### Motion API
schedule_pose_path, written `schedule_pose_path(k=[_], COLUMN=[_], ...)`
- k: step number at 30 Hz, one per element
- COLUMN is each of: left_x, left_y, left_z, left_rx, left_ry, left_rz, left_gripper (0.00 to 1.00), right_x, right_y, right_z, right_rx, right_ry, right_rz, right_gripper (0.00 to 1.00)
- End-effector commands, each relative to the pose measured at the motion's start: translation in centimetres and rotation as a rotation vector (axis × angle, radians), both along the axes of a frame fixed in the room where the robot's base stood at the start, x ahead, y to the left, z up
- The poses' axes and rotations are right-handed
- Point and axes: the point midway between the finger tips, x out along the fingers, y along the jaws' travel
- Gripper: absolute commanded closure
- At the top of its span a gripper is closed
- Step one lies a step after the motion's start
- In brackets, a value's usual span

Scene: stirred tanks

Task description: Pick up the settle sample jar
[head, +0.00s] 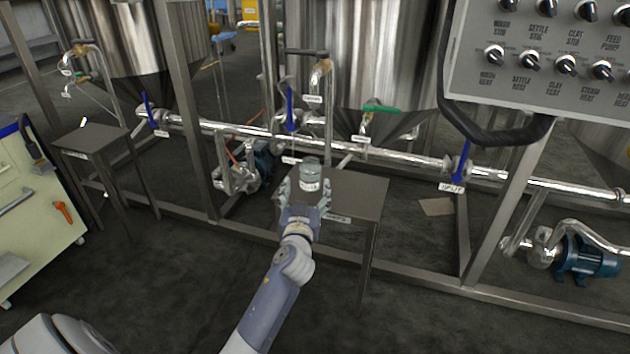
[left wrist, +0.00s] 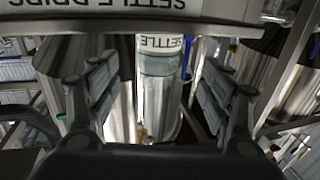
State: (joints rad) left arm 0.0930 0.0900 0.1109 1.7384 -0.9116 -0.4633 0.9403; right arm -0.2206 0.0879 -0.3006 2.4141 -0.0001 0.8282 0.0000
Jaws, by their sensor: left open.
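The settle sample jar (head: 311,174) is a clear glass jar with a white label, standing upright on a small metal side table (head: 352,190). In the left wrist view the jar (left wrist: 160,75) shows between the fingers, its label reading "SETTLE" upside down. My left gripper (head: 308,196) is open, with its fingers on either side of the jar. In the left wrist view my left gripper (left wrist: 158,95) shows gaps between both fingers and the glass. My right gripper is not in view.
Pipes with blue-handled valves (head: 290,110) run behind the table. A control panel (head: 545,60) hangs at the upper right. Another small table (head: 92,138) stands at the left, near a cabinet (head: 35,200). A blue pump (head: 588,258) sits low at the right.

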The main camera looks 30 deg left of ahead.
Motion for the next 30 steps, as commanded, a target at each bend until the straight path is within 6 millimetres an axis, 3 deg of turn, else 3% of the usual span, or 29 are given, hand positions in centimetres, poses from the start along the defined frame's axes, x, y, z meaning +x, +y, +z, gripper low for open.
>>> schedule_pose_path(k=[18, 28, 30], left_x=[6.5, 7.0, 7.0], left_y=[3.0, 3.3, 3.3], left_z=[-0.5, -0.4, -0.4], left_rx=[0.000, -0.001, -0.001], left_ry=[0.001, 0.003, 0.003], left_rz=[0.000, -0.001, -0.001], left_gripper=[0.28, 0.28, 0.44], right_x=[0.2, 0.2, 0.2], right_y=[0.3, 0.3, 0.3], right_z=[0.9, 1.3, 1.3], right_rx=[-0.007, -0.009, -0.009], right_ry=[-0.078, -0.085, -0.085], right_rz=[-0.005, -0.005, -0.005], right_gripper=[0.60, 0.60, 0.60])
